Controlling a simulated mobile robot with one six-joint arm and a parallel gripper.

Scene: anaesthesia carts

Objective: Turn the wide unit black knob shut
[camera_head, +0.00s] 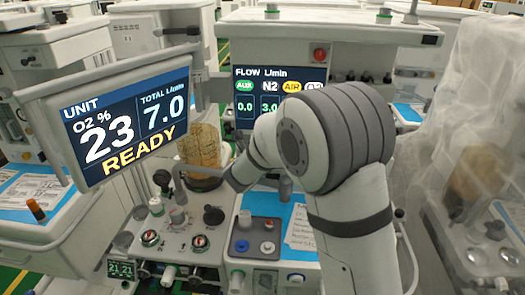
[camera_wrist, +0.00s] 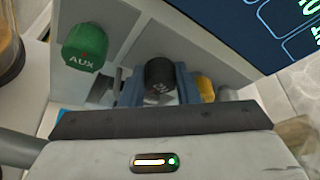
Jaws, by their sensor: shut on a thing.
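The black knob (camera_wrist: 160,76) shows in the middle of the wrist view, on a pale panel between a green AUX knob (camera_wrist: 84,47) and a yellow knob (camera_wrist: 206,88). My gripper (camera_wrist: 159,88) has its blue-grey fingers on either side of the black knob and is shut on it. The marking on the knob is too small to read. In the head view my arm hides the knobs and the gripper. The flow screen (camera_head: 272,102) there reads AUX 0.0 and N2 3.0; its right part is covered by my arm.
The tilted unit screen (camera_head: 124,122) reads O2 23, total 7.0 and READY. Below it a worktop (camera_head: 183,242) carries gauges and knobs. A cart under clear plastic (camera_head: 478,130) stands close on the right. Other carts fill the background.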

